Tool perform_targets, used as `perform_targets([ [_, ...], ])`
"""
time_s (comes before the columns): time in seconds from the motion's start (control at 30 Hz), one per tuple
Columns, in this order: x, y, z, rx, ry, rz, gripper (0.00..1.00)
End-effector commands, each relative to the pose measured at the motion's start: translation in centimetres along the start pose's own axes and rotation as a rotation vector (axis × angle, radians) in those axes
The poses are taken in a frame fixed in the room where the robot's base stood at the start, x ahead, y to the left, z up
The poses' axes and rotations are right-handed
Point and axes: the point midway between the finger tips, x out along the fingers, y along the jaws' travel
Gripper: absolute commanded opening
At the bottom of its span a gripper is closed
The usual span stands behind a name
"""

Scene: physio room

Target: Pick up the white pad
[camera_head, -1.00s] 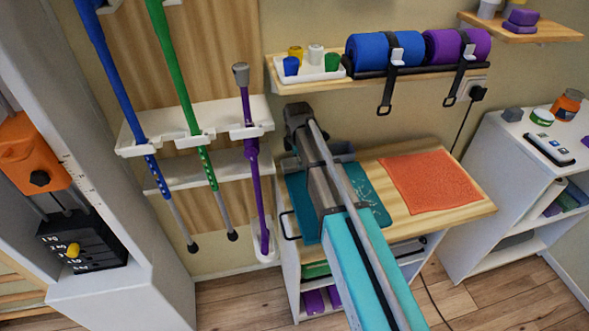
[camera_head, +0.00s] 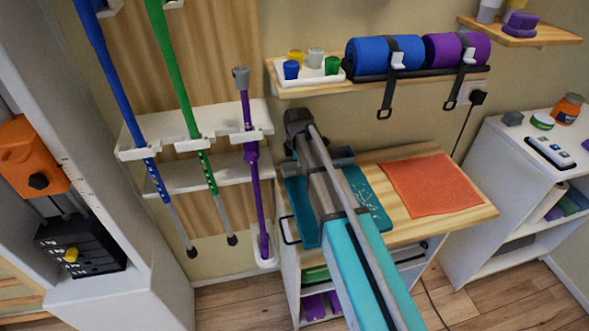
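I cannot make out a white pad for certain. A teal mat (camera_head: 376,207) with small white marks lies on the wooden tabletop, partly hidden behind my arm. An orange-red cloth (camera_head: 430,185) lies flat to its right. My arm reaches up from the bottom edge across the table, and its dark far end shows just below the wall shelf. My gripper fingers do not show; the arm hides whatever is behind it. A grey tray-like piece (camera_head: 342,157) shows beside the arm at the table's back edge.
A wall shelf (camera_head: 300,91) above the table carries a white tray of cups and blue and purple rolls. Blue, green and purple poles hang at left beside a weight stack (camera_head: 80,245). A white cabinet (camera_head: 505,150) at right holds jars and a white device (camera_head: 550,153).

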Motion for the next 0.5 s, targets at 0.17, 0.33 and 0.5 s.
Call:
perform_targets([
  [0.17,0.01,0.01,0.01,0.000,0.000,0.000,0.30],
  [0.33,-0.10,-0.04,0.01,0.000,0.000,0.000,0.30],
  [0.5,-0.59,-0.26,0.02,0.000,0.000,0.000,0.30],
])
